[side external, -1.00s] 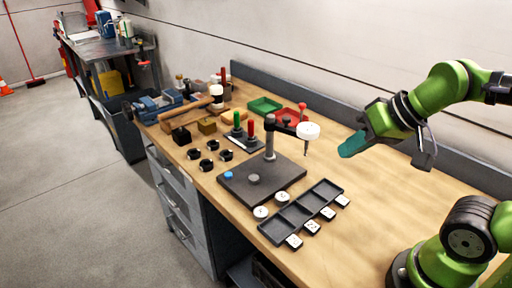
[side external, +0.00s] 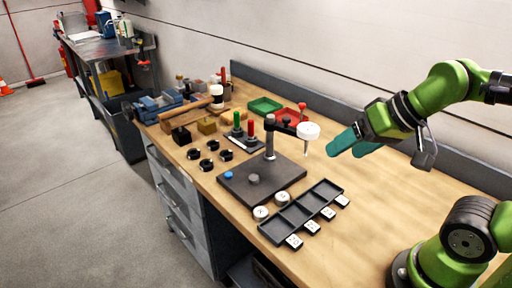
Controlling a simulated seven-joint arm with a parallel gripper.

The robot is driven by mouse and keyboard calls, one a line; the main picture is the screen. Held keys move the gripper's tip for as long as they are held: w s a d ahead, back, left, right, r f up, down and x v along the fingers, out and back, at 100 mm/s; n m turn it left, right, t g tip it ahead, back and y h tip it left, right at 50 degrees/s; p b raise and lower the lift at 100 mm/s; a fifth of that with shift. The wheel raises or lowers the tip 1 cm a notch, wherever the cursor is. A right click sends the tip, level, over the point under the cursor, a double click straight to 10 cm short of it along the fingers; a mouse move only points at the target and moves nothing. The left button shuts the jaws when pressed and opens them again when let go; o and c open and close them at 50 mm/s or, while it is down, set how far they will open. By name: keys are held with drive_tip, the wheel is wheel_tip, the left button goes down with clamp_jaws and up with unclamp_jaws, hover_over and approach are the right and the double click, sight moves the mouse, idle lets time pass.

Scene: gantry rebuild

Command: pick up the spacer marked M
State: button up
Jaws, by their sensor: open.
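Two round white-topped pieces, a nearer one (side external: 260,213) and a farther one (side external: 282,198), stand on the bench beside a black compartment tray (side external: 300,213). They may be the spacers; each carries a dark mark too small to read surely, so I cannot tell which is M. My gripper (side external: 353,150) is in the air above the bench, to the right of the press-like stand (side external: 270,150). Its two teal fingers are apart with nothing between them. It is well above and to the right of the white-topped pieces.
The stand rises from a dark base plate (side external: 240,190), with a white head (side external: 308,131) near my gripper. Several black rings (side external: 208,165), a green tray (side external: 264,105) and a red tray (side external: 290,116) lie farther back. The right bench is clear.

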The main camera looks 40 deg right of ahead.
drive_tip(key=shift+a, duration=0.1)
drive_tip(key=m+g+h, duration=0.2)
drive_tip(key=m+g, duration=0.5)
drive_tip(key=m, duration=2.3)
hover_over(283, 196)
wheel_tip(283, 196, down, 7)
drive_tip(key=f, duration=1)
drive_tip(key=shift+s+d+f, duration=0.1)
drive_tip(key=shift+d+f, duration=0.2)
drive_tip(key=shift+f, duration=0.1)
drive_tip(key=shift+a+f, duration=0.2)
drive_tip(key=shift+f, duration=1.3)
drive_tip(key=shift+a+f, duration=0.15)
drive_tip(key=shift+f, duration=1.35)
